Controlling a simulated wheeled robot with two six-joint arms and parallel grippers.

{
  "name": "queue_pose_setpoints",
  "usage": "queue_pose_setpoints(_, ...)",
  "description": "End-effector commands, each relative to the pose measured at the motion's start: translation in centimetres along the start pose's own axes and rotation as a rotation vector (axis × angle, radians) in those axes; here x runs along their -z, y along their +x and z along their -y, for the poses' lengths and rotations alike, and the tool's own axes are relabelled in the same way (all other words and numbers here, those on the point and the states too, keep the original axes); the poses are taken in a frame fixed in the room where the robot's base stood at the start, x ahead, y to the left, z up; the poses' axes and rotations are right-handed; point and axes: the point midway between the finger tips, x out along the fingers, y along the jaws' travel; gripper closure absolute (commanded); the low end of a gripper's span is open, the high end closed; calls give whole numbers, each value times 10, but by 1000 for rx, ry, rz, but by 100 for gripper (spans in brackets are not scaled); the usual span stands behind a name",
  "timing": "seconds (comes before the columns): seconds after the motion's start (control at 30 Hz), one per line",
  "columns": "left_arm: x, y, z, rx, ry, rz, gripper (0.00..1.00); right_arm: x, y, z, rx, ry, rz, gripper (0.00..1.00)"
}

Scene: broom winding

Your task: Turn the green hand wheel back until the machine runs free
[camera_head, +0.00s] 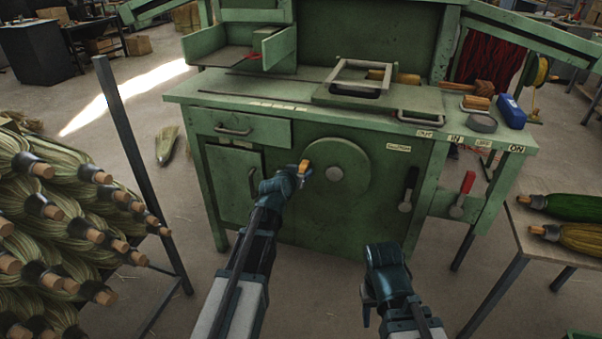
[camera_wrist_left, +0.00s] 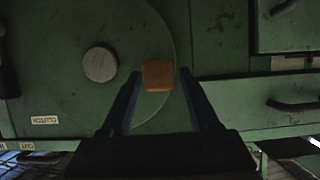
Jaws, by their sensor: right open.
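The green hand wheel (camera_head: 348,200) is a flat disc on the front of the green machine, with a grey hub (camera_head: 334,174). Its orange-brown knob (camera_head: 305,166) sits at the left of the hub in the head view. In the left wrist view the knob (camera_wrist_left: 158,75) shows between the fingers of my left gripper (camera_wrist_left: 160,82), with a gap on each side. My left gripper (camera_head: 301,174) is open at the knob; contact cannot be seen. My right gripper (camera_head: 369,301) is open and empty, low in front of the machine.
A black-handled lever (camera_head: 408,188) and a red-handled lever (camera_head: 463,194) are right of the wheel. A drawer (camera_head: 240,128) is at upper left. A side table (camera_head: 535,240) stands right.

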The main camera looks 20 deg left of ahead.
Motion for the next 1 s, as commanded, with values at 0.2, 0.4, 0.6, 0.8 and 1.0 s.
queue_pose_setpoints(0.2, 0, 0, 0, 0, 0, 0, 80, 0, 0, 0, 0, 0, 0, 50)
queue_pose_setpoints(0.4, 0, 0, 0, 0, 0, 0, 100, 0, 0, 0, 0, 0, 0, 50)
queue_pose_setpoints(0.6, 0, 0, 0, 0, 1, 0, 100, 0, 0, 0, 0, 0, 0, 50)
queue_pose_setpoints(0.8, 0, 0, 0, 0, 1, 0, 100, 0, 0, 0, 0, 0, 0, 50)
queue_pose_setpoints(1.0, 0, 0, 0, 0, 1, 0, 100, 0, 0, 0, 0, 0, 0, 50)
